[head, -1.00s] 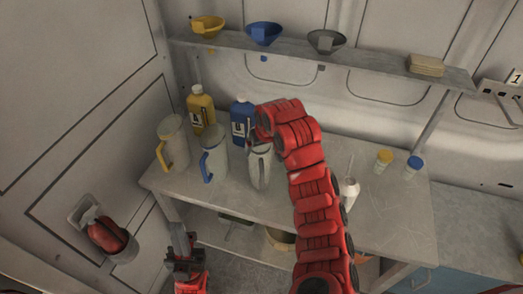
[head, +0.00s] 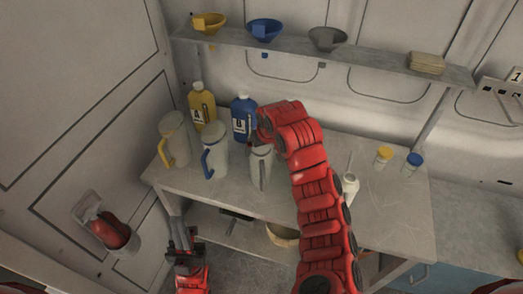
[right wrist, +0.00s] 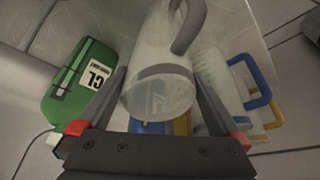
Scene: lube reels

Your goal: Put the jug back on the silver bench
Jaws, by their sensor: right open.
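A pale, translucent jug with a grey handle (head: 261,172) stands upright on the grey bench (head: 390,215). My right gripper (head: 262,148) is at its top, its jaws partly hidden by my red arm. In the right wrist view, the open fingers (right wrist: 160,85) lie on either side of the jug (right wrist: 160,55), whose handle points to the top edge. I cannot tell whether they touch it. My left gripper (head: 180,240) is low in front of the bench's left end, apart from the jugs. I cannot make out its jaw opening.
A yellow-handled jug (head: 175,138) and a blue-handled jug (head: 216,155) stand left of it. A yellow bottle (head: 203,106) and blue bottle (head: 243,118) stand behind. The wrist view shows a green bottle (right wrist: 80,85). A shelf with funnels (head: 380,62) hangs above. The bench's right part is mostly clear.

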